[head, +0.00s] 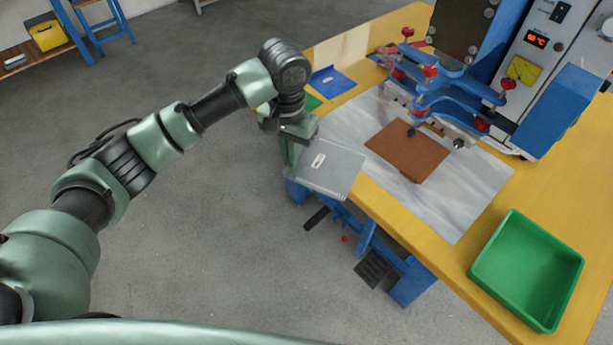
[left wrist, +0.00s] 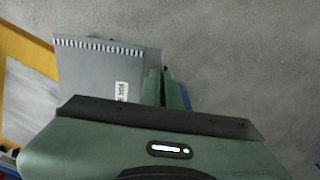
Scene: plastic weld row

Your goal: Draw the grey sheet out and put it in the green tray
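The grey sheet (head: 335,170), with a small white label, is at the table's near left edge in the head view and sticks out past it. In the left wrist view the sheet (left wrist: 90,85) shows a row of teeth or notches along one edge. My left gripper (head: 292,150) is at the sheet's left side, its two fingers (left wrist: 163,88) close together with the sheet's edge at them. It looks shut on the sheet. The green tray (head: 525,265) stands empty at the table's right front corner. My right gripper is not in view.
A brown sheet (head: 408,150) lies on a pale mat (head: 450,205) under the blue clamps of a welding machine (head: 535,75). A blue sheet (head: 330,80) lies farther back on the yellow table (head: 400,215).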

